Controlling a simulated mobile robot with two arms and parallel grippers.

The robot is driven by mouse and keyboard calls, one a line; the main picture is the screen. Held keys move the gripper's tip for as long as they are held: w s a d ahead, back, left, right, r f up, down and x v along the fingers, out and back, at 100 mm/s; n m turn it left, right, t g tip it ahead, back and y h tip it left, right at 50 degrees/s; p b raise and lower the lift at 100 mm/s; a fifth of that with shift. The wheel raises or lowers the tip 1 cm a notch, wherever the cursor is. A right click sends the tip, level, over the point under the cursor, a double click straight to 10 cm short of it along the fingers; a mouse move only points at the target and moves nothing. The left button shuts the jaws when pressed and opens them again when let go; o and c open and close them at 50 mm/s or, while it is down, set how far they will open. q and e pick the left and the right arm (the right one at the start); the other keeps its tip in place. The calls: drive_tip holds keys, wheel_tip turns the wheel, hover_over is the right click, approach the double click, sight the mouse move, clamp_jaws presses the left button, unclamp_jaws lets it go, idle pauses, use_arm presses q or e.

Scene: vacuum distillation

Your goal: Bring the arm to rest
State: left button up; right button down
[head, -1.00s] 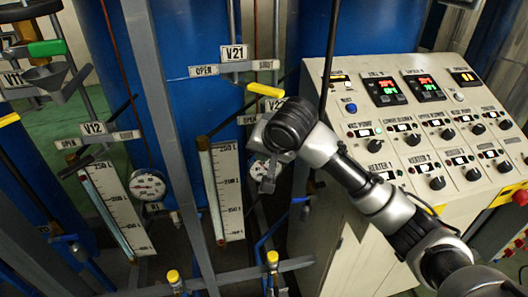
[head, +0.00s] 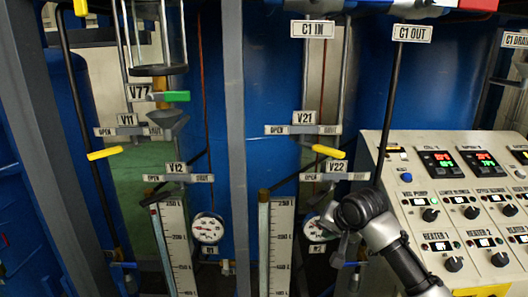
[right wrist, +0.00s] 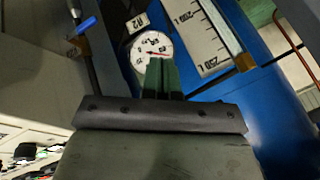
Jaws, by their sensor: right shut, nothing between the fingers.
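My right arm comes in from the lower right in the head view, with its dark round wrist below the V22 label (head: 337,166). My right gripper (head: 341,246) points down and away, in front of the lower pipework and partly hidden by the wrist. In the right wrist view the green fingers of the right gripper (right wrist: 162,77) are together with nothing between them. They overlap the lower part of a round gauge (right wrist: 151,52) in the picture; I cannot tell the distance. My left gripper is in neither view.
The control panel (head: 420,178) with knobs and displays stands right of the arm. A yellow valve handle (head: 328,151) is just above the wrist. Level scales (head: 281,245) and a gauge (head: 207,228) are to the left. Grey upright posts (head: 234,120) stand before blue tanks.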

wheel_tip(320, 180, down, 26)
drive_tip(key=s+d+b, duration=0.3)
drive_tip(key=s+d+f+n+g+h+b, duration=0.1)
drive_tip(key=s+f+b, duration=0.1)
drive_tip(key=s+f, duration=0.65)
drive_tip(key=s+d+f+n+g+h+b, duration=0.1)
drive_tip(key=s+f, duration=0.2)
drive_tip(key=f, duration=1)
drive_tip(key=s+f+n+g+b, duration=0.2)
drive_tip(key=s+f+n+b, duration=0.1)
drive_tip(key=s+f, duration=1.5)
use_arm(q)
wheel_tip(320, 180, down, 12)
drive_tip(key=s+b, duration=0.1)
drive_tip(key=b, duration=0.1)
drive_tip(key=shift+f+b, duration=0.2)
drive_tip(key=shift+b, duration=0.15)
use_arm(e)
drive_tip(key=s+f+n, duration=0.1)
drive_tip(key=s+f, duration=0.2)
drive_tip(key=s, duration=0.9)
drive_tip(key=s+f+n+g, duration=0.1)
drive_tip(key=s+f, duration=0.3)
drive_tip(key=s, duration=0.8)
drive_tip(key=shift+a+n+g, duration=0.3)
drive_tip(key=shift+a+n, duration=0.1)
drive_tip(key=shift+n, duration=0.1)
